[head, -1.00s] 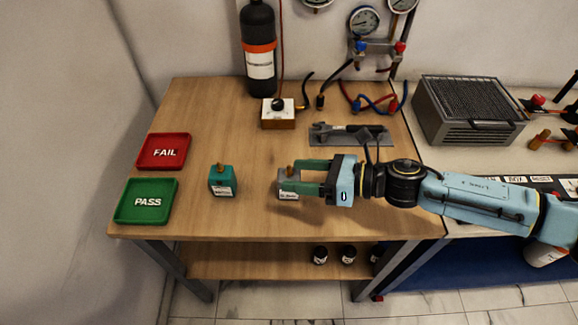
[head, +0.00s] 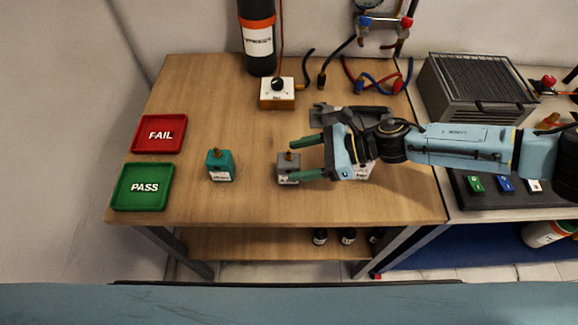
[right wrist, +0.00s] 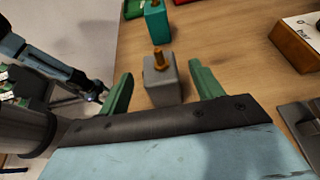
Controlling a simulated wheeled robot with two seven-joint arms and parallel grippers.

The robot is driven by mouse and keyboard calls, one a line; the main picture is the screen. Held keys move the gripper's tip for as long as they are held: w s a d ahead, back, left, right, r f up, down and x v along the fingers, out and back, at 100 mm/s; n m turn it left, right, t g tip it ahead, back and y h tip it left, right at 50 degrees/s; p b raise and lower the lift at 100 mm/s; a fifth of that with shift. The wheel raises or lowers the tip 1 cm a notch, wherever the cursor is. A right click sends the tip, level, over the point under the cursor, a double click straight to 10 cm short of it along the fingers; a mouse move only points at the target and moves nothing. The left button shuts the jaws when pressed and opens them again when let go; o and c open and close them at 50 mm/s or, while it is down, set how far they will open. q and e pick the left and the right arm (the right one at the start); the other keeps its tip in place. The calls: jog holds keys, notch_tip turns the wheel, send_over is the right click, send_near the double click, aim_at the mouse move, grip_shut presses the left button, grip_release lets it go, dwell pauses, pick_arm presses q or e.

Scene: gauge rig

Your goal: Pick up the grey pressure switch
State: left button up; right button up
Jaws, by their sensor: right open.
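The grey pressure switch (head: 288,174) is a small block with a brass stem and white label, upright on the wooden table. In the right wrist view it (right wrist: 163,88) stands between the green fingers. My right gripper (head: 292,158) is open, coming from the right. In the head view one finger passes beyond the switch and the other overlaps its right side. The right wrist view shows gaps beside the switch, with the gripper (right wrist: 160,72) not closed on it. An arm, probably my left, shows at the wrist view's left edge; its jaws are unclear.
A teal switch (head: 221,166) stands to the left. The red FAIL tray (head: 144,146) and green PASS tray (head: 128,201) lie at the table's left. A boxed knob (head: 277,95) and grey fixture (head: 322,113) are behind. A labelled object (head: 366,172) is partly hidden by my gripper.

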aim_at(281, 163)
jog(key=x, duration=0.5)
jog(key=shift+r, duration=0.1)
jog(key=c, duration=1.2)
